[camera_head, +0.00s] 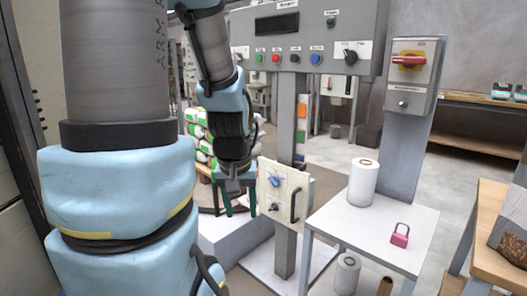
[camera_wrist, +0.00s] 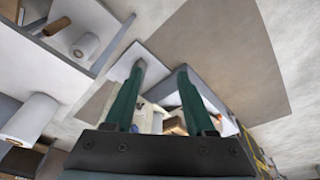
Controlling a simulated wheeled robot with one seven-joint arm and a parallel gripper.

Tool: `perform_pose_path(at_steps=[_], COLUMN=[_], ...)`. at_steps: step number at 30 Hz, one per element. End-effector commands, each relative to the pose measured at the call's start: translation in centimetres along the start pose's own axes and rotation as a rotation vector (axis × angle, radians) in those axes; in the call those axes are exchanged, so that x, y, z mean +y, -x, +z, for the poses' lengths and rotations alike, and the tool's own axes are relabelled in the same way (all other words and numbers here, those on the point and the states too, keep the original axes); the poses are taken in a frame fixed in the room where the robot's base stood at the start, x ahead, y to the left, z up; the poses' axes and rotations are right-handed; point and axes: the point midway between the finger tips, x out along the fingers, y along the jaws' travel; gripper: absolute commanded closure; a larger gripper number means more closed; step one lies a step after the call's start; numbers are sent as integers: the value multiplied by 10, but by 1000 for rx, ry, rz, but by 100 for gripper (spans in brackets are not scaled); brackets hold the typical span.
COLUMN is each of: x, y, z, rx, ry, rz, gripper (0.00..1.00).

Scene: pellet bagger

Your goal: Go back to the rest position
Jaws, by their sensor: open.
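My gripper (camera_head: 238,204) hangs from the arm near the middle of the head view, fingers pointing down, just left of a cream panel box (camera_head: 285,192) with a blue knob and a dark handle. In the wrist view my gripper (camera_wrist: 158,85) shows two green fingers standing apart with nothing between them. Whether the fingers touch the panel box cannot be told. My arm covers much of the left of the head view.
A grey control panel (camera_head: 300,38) stands behind. A white table (camera_head: 370,232) at right holds a white roll (camera_head: 363,182) and a pink padlock (camera_head: 400,235). A switch box (camera_head: 412,75) with a red-yellow switch is on a post. Stacked bags (camera_head: 197,140) stand behind my arm.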

Motion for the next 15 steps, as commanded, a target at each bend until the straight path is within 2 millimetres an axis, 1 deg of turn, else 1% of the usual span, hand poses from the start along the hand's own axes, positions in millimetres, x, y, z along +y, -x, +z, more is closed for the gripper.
perform_pose_path(at_steps=[1,2,3,11,14,15], x=[-12,-17,-16,-13,-12,-12], y=[-3,-4,13,68,95,108], z=[18,29,24,9,3,0], rx=[-62,-99,-95,-88,-87,-87], ry=[-34,-58,-65,-63,-62,-62], rz=[-11,-14,-13,-13,-12,-12], gripper=[45,45,45,45,45,45])
